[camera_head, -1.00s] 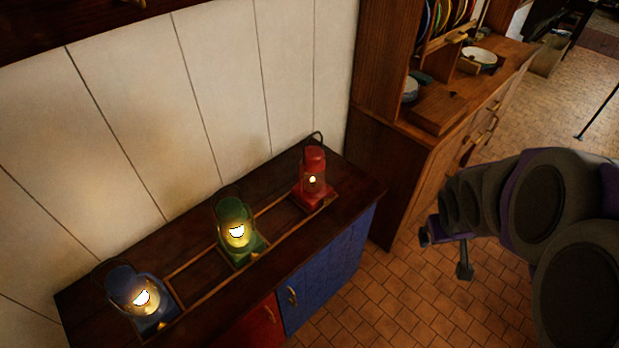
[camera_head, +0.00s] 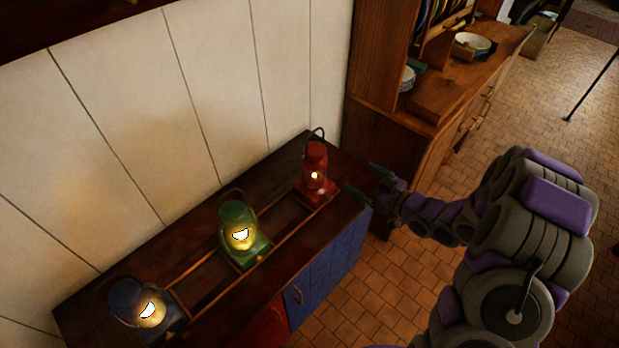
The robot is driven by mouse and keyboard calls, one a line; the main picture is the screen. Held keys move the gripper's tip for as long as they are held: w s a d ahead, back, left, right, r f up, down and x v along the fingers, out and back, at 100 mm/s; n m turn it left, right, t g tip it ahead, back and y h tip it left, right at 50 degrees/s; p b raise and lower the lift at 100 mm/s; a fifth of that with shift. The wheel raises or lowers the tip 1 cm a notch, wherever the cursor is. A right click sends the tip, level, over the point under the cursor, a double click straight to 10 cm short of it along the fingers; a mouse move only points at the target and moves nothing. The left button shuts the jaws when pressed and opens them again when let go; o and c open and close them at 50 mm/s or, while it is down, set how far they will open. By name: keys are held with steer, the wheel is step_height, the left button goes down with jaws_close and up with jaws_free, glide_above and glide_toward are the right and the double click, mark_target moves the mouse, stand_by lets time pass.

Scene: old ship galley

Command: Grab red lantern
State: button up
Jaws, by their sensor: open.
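The red lantern (camera_head: 315,175) stands upright and lit at the right end of the dark cabinet top, with its dark handle loop raised. My gripper (camera_head: 361,181) is open, just right of the red lantern, with its fingers pointing left toward it. No finger is around the lantern, and a gap shows between them. The green lantern (camera_head: 239,232) stands lit in the middle of the row. The blue lantern (camera_head: 135,303) stands lit at the left end.
The cabinet top (camera_head: 270,178) carries a low wooden rail frame around the lantern bases. A white panelled wall (camera_head: 225,90) is close behind. A tall wooden hutch (camera_head: 378,100) with bowls stands right of the cabinet. Tiled floor (camera_head: 390,290) is open at the front.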

steer(key=s+y, duration=0.1)
steer(key=y, duration=0.1)
steer(key=b, duration=0.2)
glide_toward(315, 148)
steer(key=w+a, duration=0.1)
steer(key=a, duration=0.1)
steer(key=w+a+f, duration=0.1)
steer(key=a, duration=0.1)
steer(key=shift+w+a+f, duration=0.1)
steer(key=shift+w, duration=0.15)
steer(key=shift+r+b+x, duration=0.15)
steer(key=shift+b+x, duration=0.25)
steer(key=shift+x, duration=0.9)
steer(key=shift+r+b+x, duration=0.2)
steer(key=shift+b+x, duration=0.15)
steer(key=shift+x, duration=1)
steer(key=shift+w, duration=0.15)
steer(key=c, duration=1.7)
steer(key=shift+r, duration=0.1)
